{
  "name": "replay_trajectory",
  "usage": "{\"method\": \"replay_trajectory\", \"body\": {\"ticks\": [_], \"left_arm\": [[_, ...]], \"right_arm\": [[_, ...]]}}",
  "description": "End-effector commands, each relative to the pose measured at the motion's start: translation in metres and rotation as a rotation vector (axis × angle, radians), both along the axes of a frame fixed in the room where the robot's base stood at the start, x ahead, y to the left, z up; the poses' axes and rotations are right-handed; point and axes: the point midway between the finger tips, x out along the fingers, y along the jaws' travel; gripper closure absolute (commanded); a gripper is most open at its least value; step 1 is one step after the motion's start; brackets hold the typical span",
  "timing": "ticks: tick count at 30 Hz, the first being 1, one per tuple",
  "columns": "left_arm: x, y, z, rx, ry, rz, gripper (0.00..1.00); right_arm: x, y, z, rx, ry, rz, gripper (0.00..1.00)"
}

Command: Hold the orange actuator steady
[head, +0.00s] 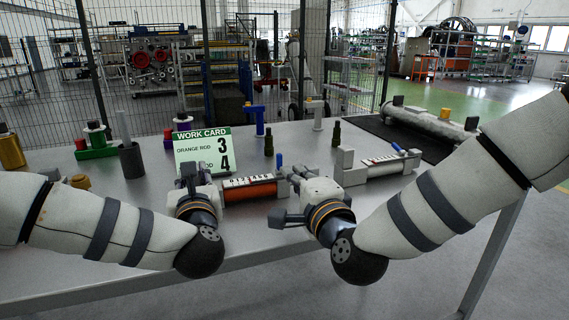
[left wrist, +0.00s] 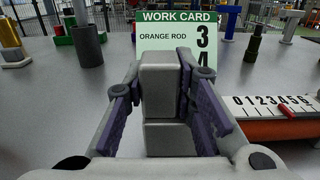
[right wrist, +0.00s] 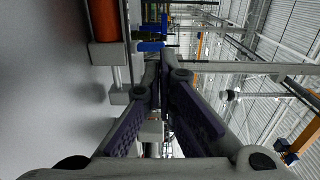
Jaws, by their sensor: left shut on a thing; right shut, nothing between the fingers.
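The orange actuator (head: 250,191) lies on the table with a white number scale along its top; its orange body (left wrist: 272,131) and scale also show at the right of the left wrist view. My left gripper (head: 196,172) is at its left end. In the left wrist view that gripper (left wrist: 163,80) is shut on a grey end block (left wrist: 160,100). My right gripper (head: 292,178) is at the actuator's right end, shut and empty. In the right wrist view the orange body (right wrist: 103,20) is at upper left, apart from the fingers (right wrist: 161,82). The fingers hide parts of both ends.
A work card (head: 201,152) stands behind, reading "orange rod" with 3 and 4. A second actuator with a pale body (head: 384,164) lies to the right. Dark bottles (head: 269,142), a grey cylinder (head: 131,160) and blue and purple parts stand farther back. The front table edge is clear.

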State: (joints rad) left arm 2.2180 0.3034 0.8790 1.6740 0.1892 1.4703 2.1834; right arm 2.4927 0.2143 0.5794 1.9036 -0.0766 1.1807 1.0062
Motion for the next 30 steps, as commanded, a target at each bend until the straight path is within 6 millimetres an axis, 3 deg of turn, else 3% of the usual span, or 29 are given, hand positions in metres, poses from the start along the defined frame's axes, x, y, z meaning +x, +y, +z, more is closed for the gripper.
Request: {"method": "replay_trajectory", "body": {"ticks": [6,10,30], "left_arm": [[0.000,0.000,0.000,0.000,-0.001,0.001,1.00],[0.000,0.000,0.000,0.000,-0.001,0.001,1.00],[0.000,0.000,0.000,0.000,-0.001,0.001,1.00]], "right_arm": [[0.040,0.011,0.000,0.000,-0.002,0.000,1.00],[0.054,0.014,0.000,0.000,-0.002,0.000,1.00],[0.062,0.015,0.002,-0.013,0.041,-0.004,1.00]]}}
